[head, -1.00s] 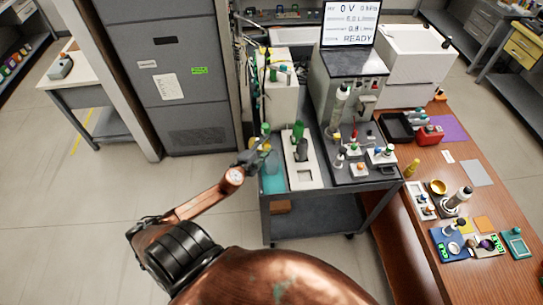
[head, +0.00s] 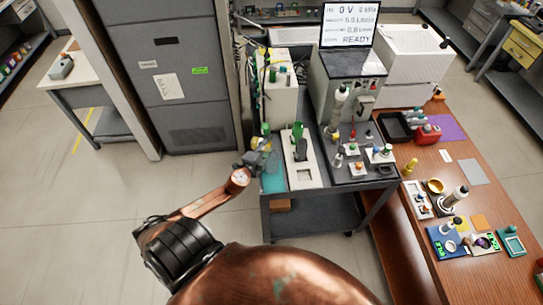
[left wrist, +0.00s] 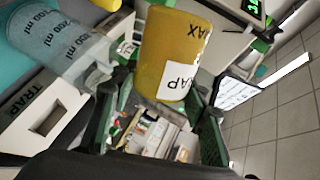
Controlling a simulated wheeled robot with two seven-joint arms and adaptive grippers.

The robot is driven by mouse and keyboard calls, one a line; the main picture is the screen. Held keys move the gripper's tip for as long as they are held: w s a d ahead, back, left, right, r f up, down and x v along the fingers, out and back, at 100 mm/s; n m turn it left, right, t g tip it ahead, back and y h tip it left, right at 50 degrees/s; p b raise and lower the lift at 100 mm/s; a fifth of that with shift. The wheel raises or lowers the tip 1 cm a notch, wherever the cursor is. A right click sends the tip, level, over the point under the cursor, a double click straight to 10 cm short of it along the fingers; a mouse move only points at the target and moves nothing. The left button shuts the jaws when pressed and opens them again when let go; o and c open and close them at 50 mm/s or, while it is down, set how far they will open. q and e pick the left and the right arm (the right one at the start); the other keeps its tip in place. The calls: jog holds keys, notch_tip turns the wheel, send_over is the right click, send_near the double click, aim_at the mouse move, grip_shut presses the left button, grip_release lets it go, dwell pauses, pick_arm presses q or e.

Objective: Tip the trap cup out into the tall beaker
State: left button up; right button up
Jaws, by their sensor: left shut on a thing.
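The trap cup (left wrist: 172,58) is amber, with a white TRAP label and a MAX mark. In the left wrist view it sits between the fingers of my left gripper (left wrist: 162,88), which is shut on it. The clear tall beaker (left wrist: 58,42), with ml marks, is at upper left in that view, close beside the cup; the cup looks tilted relative to it. In the head view my left gripper (head: 259,156) is at the cart's left edge, right by the beaker (head: 272,162). The cup is too small there to make out clearly. My right gripper is not in view.
A white holder (left wrist: 45,122) marked TRAP, with an empty square recess, lies near the beaker. It also shows on the cart (head: 304,183), with green-topped items behind. A grey instrument (head: 345,85) stands at the back right. Open floor lies left of the cart.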

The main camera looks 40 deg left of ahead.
pick_arm(q)
jog(key=shift+w+d+r+m+p, duration=0.1)
jog(key=shift+d+m+p, duration=0.2)
jog(key=shift+m+p, duration=0.6)
dwell(0.6)
jog(key=shift+w+d+m+g+y+p, duration=0.1)
jog(key=shift+d+m+g+y+p, duration=0.25)
jog(key=shift+m+y+p, duration=0.45)
dwell(1.3)
jog(key=shift+w+d+m+y+p, duration=0.15)
jog(key=shift+m+y+p, duration=0.1)
jog(key=shift+m, duration=0.25)
jog(key=shift+s+d+m+y+p, duration=0.15)
jog(key=shift+m+p, duration=0.1)
jog(key=shift+m, duration=0.25)
dwell(1.0)
jog(key=shift+w+d+f+m+y, duration=0.1)
jog(key=shift+d+f+m+y, duration=0.1)
jog(key=shift+m, duration=0.45)
jog(key=shift+w+d+f+m+y, duration=0.1)
jog(key=shift+f+m+y, duration=0.1)
jog(key=shift+m, duration=0.45)
dwell(1.1)
